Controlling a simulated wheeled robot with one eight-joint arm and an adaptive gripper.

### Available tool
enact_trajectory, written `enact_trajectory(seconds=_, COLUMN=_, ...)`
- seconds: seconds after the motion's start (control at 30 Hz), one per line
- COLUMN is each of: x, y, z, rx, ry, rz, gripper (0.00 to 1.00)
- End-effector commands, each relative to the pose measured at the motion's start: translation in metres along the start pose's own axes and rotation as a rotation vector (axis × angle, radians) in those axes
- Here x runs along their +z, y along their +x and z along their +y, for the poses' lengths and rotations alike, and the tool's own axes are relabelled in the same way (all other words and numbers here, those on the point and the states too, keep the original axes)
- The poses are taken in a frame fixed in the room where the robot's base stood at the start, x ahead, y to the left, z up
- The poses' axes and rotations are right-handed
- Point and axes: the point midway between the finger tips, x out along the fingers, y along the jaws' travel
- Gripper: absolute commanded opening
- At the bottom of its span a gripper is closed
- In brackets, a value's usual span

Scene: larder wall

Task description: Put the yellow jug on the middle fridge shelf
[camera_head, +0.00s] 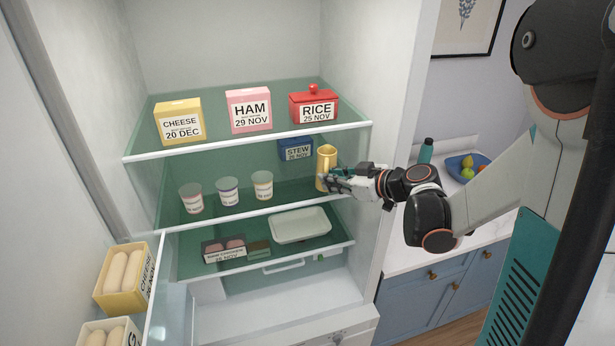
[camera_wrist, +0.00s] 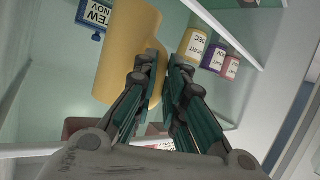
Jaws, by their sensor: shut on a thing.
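The yellow jug (camera_head: 326,167) is upright at the right end of the middle fridge shelf (camera_head: 235,215), near the front edge. I cannot tell whether its base touches the shelf. My gripper (camera_head: 330,184) reaches in from the right and is shut on the jug's side. In the wrist view the jug (camera_wrist: 128,50) fills the upper left, with my gripper's fingers (camera_wrist: 160,75) closed at its edge. The finger contact is partly hidden in the head view.
Three small pots (camera_head: 227,190) stand left on the same shelf, and a blue STEW box (camera_head: 295,149) is behind the jug. Cheese, ham and rice boxes sit above. A white tray (camera_head: 300,225) lies below. The fridge's right wall is close to my gripper.

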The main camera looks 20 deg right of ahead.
Motion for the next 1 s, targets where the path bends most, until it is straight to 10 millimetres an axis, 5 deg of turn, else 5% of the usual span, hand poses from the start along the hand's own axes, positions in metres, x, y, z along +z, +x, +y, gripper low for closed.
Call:
enact_trajectory(seconds=0.23, x=-0.021, y=0.049, z=0.002, rx=-0.002, ry=-0.002, rz=0.001, gripper=0.0)
enact_trajectory(seconds=0.63, x=-0.032, y=0.077, z=0.004, rx=-0.001, ry=-0.001, rz=0.001, gripper=0.0)
enact_trajectory(seconds=1.0, x=-0.001, y=0.09, z=0.0, rx=0.001, ry=0.0, rz=0.0, gripper=0.0)
